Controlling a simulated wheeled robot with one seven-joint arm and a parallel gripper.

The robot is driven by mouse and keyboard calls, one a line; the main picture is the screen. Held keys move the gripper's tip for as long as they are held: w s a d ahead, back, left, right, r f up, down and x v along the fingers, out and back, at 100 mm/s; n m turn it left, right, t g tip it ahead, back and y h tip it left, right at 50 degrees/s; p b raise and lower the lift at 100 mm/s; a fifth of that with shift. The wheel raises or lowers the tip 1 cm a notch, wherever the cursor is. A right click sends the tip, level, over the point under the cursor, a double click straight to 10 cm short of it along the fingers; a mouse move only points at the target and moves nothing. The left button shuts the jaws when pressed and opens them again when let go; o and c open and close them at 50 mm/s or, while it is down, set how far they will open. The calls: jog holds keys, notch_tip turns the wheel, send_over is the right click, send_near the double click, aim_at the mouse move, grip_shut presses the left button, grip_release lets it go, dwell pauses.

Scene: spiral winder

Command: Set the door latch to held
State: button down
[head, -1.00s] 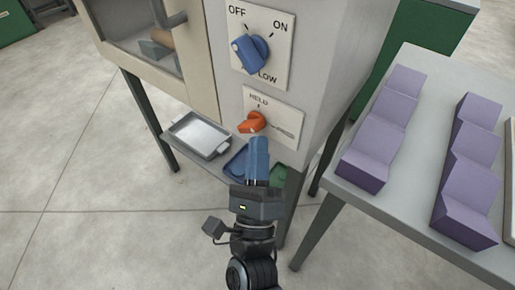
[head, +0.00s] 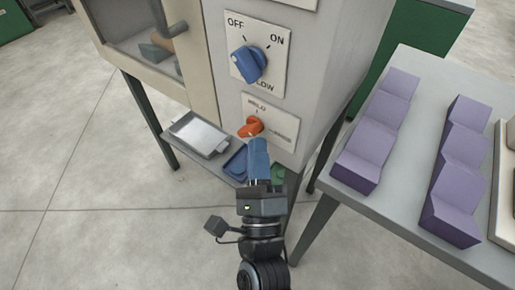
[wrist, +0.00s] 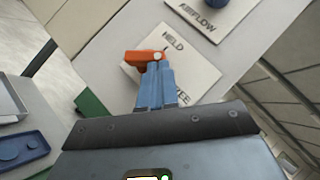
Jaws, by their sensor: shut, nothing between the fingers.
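The door latch is an orange knob (head: 250,127) on a pale plate (head: 284,131) low on the machine's front. The knob's long body lies toward the lower left in the head view, between neither mark. In the wrist view the orange knob (wrist: 140,57) sits just beyond my fingertips, with a white dot near its right end. My gripper (head: 258,141) is shut and empty, its blue fingers (wrist: 158,66) together at the knob's right end. I cannot tell whether they touch it.
A blue airflow knob (head: 248,64) is above the latch. A metal tray (head: 199,134), a blue tray (head: 236,162) and a green tray (head: 278,174) lie below. A table (head: 404,180) with purple blocks (head: 376,132) stands right. A windowed door (head: 130,40) is upper left.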

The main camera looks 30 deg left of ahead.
jog(key=shift+d+r+n+g+p, duration=0.1)
jog(key=shift+r+n+g+p, duration=0.4)
jog(key=shift+n+g+p, duration=0.45)
jog(key=shift+r+n+p, duration=0.15)
jog(key=shift+n+p, duration=0.4)
jog(key=shift+p, duration=0.35)
jog(key=shift+r+n+g+h+p, duration=0.25)
jog(key=shift+n+g+p, duration=0.55)
jog(key=shift+p, duration=1)
jog(key=shift+r+n+g+h+p, duration=0.25)
jog(key=shift+n+g+p, duration=0.5)
jog(key=shift+p, duration=1)
jog(key=shift+a+r+p, duration=0.25)
jog(key=shift+p, duration=0.55)
dwell(0.7)
dwell(0.3)
